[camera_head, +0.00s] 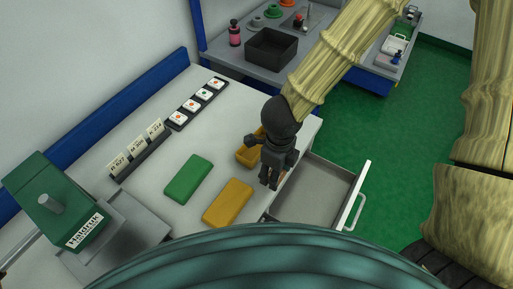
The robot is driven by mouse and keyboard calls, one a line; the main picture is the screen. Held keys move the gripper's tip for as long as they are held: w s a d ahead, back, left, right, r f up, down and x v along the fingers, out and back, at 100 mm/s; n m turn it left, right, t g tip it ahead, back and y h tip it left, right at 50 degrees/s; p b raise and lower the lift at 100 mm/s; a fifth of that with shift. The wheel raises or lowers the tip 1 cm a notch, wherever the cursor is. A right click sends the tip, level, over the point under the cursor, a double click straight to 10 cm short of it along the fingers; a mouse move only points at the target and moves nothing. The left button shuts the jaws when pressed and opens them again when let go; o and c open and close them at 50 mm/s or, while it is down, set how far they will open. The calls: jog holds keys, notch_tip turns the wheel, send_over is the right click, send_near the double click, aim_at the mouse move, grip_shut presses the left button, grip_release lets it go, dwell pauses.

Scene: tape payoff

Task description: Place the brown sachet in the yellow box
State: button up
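My gripper (269,182) is dark grey and points down near the right edge of the white table, by the open drawer. Its two fingertips show close together, and I cannot tell whether they hold anything. A yellow box (246,155), open at the top, stands on the table just behind and left of my gripper, which partly hides it. I cannot make out a brown sachet clearly; a small brownish patch shows beside the fingers, too small to name.
A green block (188,180) and a yellow-orange block (228,204) lie on the white table (215,140). An open grey drawer (312,192) juts out at right. A green machine (62,205), white cards (136,149) and a dark button strip (197,103) stand at left. A black bin (271,49) stands behind.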

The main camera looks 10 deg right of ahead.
jog(key=shift+w+a+f+b, duration=0.1)
jog(key=shift+w+b, duration=0.05)
jog(key=shift+b, duration=0.4)
jog(key=p, duration=0.5)
send_over(257, 150)
jog(key=shift+f, duration=0.6)
jog(key=shift+f+p, duration=0.8)
jog(key=shift+f, duration=0.9)
jog(key=shift+f, duration=0.15)
jog(key=o, duration=1)
jog(key=shift+c, duration=0.2)
notch_tip(257, 150, up, 12)
jog(key=b, duration=0.2)
jog(key=shift+r, duration=0.2)
